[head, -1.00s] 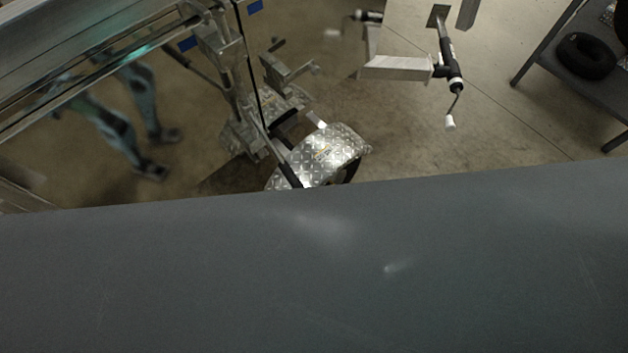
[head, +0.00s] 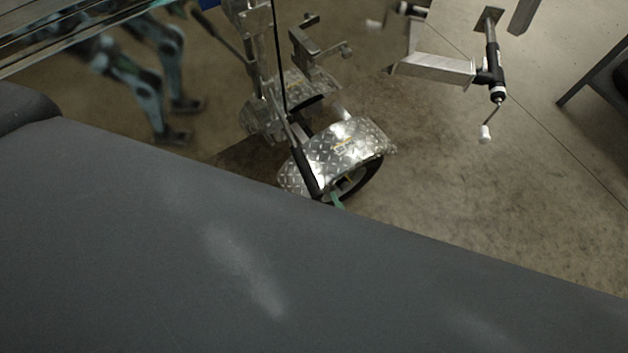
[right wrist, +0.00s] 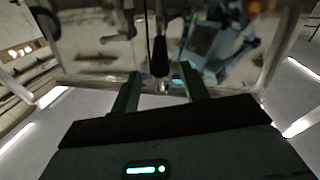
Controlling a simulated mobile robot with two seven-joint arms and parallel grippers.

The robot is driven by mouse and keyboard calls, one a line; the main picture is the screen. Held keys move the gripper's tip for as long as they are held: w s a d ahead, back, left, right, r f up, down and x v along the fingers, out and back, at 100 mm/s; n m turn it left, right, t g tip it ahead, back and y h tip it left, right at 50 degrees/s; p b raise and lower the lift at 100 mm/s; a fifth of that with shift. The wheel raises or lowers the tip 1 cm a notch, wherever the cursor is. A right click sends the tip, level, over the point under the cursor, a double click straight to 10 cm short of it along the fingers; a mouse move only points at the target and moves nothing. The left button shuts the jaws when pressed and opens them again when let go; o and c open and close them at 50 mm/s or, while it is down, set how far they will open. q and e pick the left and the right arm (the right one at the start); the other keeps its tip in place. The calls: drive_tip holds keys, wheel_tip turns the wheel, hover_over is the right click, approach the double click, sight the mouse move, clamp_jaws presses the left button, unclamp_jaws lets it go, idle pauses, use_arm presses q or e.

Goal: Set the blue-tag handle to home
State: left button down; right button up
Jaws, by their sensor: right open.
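A black handle grip (head: 306,170) on a long thin bar hangs in front of the diamond-plate fender in the head view. A small piece of a blue tag (head: 209,3) shows at the top edge; I cannot tell for sure that it belongs to this handle. My right gripper (head: 336,199) shows only as a teal tip at the grey edge, close below the grip. In the right wrist view its two fingers (right wrist: 160,88) are apart and empty, and a dark grip (right wrist: 160,56) hangs just beyond, between them. I cannot tell whether they touch. My left gripper is not in view.
A diamond-plate fender (head: 345,146) covers a wheel (head: 362,180). A crank (head: 492,95) on a metal tongue stands at the upper right, with a dark shelf (head: 602,80) beyond. A large grey surface, perhaps mine, fills the lower view.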

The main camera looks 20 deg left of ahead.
sight(312, 184)
drive_tip(key=x, duration=0.6)
drive_tip(key=shift+w+a, duration=0.15)
drive_tip(key=shift+w, duration=0.05)
drive_tip(key=shift+c, duration=0.4)
clamp_jaws()
